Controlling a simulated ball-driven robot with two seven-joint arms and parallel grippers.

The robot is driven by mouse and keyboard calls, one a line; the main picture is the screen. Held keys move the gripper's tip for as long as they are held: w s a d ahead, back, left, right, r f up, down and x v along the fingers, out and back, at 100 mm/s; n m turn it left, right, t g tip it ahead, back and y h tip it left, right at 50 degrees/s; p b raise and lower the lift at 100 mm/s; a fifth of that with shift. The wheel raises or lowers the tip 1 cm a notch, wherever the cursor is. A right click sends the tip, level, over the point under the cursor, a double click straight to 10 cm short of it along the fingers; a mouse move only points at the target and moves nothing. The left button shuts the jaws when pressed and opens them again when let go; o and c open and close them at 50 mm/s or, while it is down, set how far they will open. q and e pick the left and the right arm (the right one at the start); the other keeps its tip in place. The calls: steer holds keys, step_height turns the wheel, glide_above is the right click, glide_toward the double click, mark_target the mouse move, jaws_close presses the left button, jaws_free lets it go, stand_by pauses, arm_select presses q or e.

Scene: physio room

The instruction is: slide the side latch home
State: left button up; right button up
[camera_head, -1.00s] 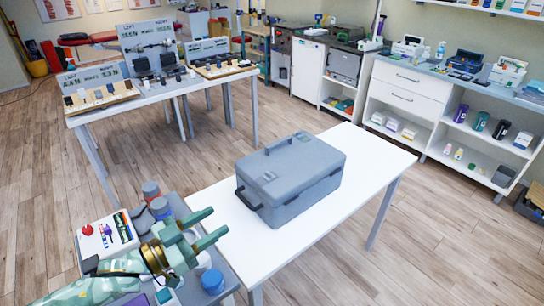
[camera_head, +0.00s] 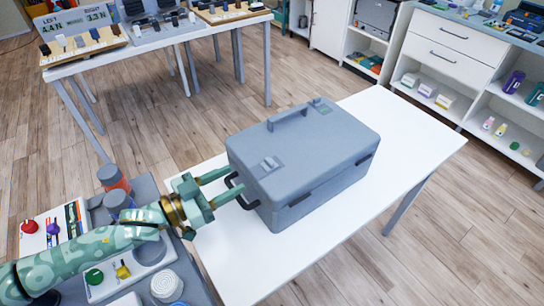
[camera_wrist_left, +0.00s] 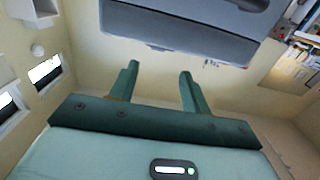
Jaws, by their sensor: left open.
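A closed grey case (camera_head: 305,155) sits on the white table (camera_head: 385,200). It has a lid handle, a small grey fitting (camera_head: 269,165) on the lid and a black loop handle (camera_head: 236,192) on its left side. I cannot tell for sure which fitting is the side latch. My left gripper (camera_head: 236,178) is open at the case's left end, its fingers pointing at the case beside the black loop. In the left wrist view, the open fingers (camera_wrist_left: 158,78) have nothing between them and the case (camera_wrist_left: 180,25) lies above them. My right gripper is not in view.
The white table is bare in front of the case. Shelves stand behind.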

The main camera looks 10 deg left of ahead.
mark_target(267, 162)
arm_select(q)
steer(key=b+x, duration=0.1)
steer(key=x, duration=1)
steer(key=shift+d+r+b, duration=0.1)
steer(key=shift+d+b, duration=0.1)
steer(key=shift+b, duration=0.2)
